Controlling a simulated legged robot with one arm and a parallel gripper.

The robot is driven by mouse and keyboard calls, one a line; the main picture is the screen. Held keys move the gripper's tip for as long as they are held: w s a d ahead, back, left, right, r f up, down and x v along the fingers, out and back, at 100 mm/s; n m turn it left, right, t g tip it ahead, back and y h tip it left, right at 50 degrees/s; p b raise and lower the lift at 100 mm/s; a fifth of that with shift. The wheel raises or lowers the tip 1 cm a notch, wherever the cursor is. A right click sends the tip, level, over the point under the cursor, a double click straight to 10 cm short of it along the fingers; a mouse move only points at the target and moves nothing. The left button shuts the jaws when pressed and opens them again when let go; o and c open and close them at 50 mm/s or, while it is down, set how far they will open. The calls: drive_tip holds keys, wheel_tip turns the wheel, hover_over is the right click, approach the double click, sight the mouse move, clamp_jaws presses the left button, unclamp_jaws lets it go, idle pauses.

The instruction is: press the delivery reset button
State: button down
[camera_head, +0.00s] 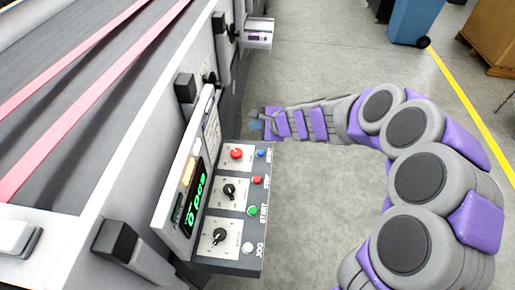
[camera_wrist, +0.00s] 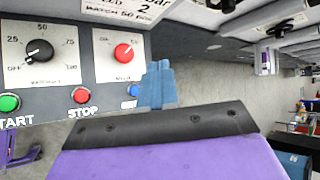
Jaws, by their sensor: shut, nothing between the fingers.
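A small blue button (camera_head: 261,153) sits at the far end of the button row on the control panel (camera_head: 208,256), past the red STOP button (camera_head: 257,180). Its label is too small to read. In the wrist view the blue button (camera_wrist: 132,90) is partly hidden beside my fingers. My gripper (camera_head: 256,124) is shut and empty, its blue-grey tips just beyond the panel's far end in the head view. In the wrist view my fingertips (camera_wrist: 158,72) overlap the panel edge right of the blue button. Contact cannot be told.
The panel also has a green START button (camera_head: 252,211), a white JOG button (camera_head: 247,247), black dials and a red knob (camera_head: 236,153). The machine with red belts (camera_head: 95,80) fills the left. Open floor lies right, with a blue bin (camera_head: 414,20) behind.

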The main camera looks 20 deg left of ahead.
drive_tip(key=w+d+f+m+t+h+p, duration=0.1)
drive_tip(key=w+d+f+m, duration=0.1)
drive_tip(key=w+f+m, duration=0.15)
drive_tip(key=b, duration=0.5)
hover_over(263, 154)
drive_tip(key=a, duration=0.2)
drive_tip(key=shift+m+h, duration=0.35)
drive_tip(key=shift+h, duration=0.05)
wheel_tip(263, 154, down, 9)
drive_tip(key=shift+d+r, duration=0.15)
drive_tip(key=f+b, duration=0.1)
drive_tip(key=d+f+b, duration=0.1)
drive_tip(key=shift+f, duration=0.3)
drive_tip(key=shift+d+b, duration=0.3)
drive_tip(key=shift+d, duration=0.3)
drive_tip(key=shift+a+f, duration=0.15)
drive_tip(key=shift+a, duration=0.4)
drive_tip(key=shift+a+f, duration=0.15)
drive_tip(key=shift+a, duration=0.35)
drive_tip(key=shift+d+r, duration=0.2)
drive_tip(key=shift+d, duration=0.75)
drive_tip(key=shift+a+f, duration=0.2)
drive_tip(key=shift+a, duration=0.6)
drive_tip(key=shift+d+r, duration=0.2)
drive_tip(key=shift+d, duration=0.45)
